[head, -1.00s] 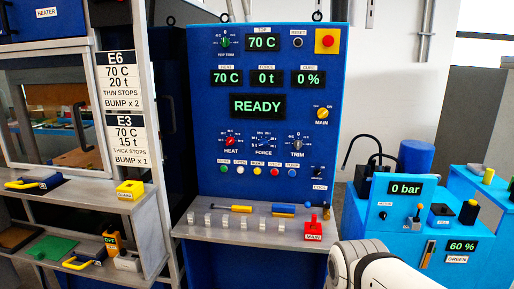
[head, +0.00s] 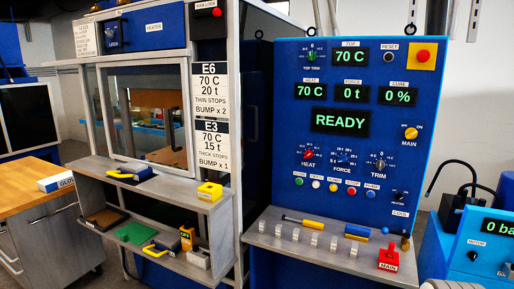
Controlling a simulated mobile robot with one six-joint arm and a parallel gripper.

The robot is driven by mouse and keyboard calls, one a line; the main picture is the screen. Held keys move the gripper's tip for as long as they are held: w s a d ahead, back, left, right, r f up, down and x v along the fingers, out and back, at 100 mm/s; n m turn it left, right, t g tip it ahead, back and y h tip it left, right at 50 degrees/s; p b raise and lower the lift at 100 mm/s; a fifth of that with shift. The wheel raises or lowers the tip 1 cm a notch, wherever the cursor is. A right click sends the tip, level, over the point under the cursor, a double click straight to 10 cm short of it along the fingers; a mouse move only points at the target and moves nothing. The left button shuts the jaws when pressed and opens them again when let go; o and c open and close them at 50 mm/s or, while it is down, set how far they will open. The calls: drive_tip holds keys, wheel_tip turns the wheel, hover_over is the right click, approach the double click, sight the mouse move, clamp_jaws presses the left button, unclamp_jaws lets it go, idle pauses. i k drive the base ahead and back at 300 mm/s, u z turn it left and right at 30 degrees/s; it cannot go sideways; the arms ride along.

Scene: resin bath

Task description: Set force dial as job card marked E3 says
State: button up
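The job card marked E3 (head: 213,145) hangs on the post left of the panel and reads 70 C, 15 t, thick stops, bump x 1. The force display (head: 350,93) reads 0 t.
The card E6 (head: 210,88) hangs above E3 and reads 20 t. The main display (head: 340,121) reads READY. A wooden bench (head: 30,190) stands at far left.

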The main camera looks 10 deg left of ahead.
sight(343, 159)
drive_tip(key=z, duration=0.1)
drive_tip(key=i, duration=1)
drive_tip(key=z, duration=0.25)
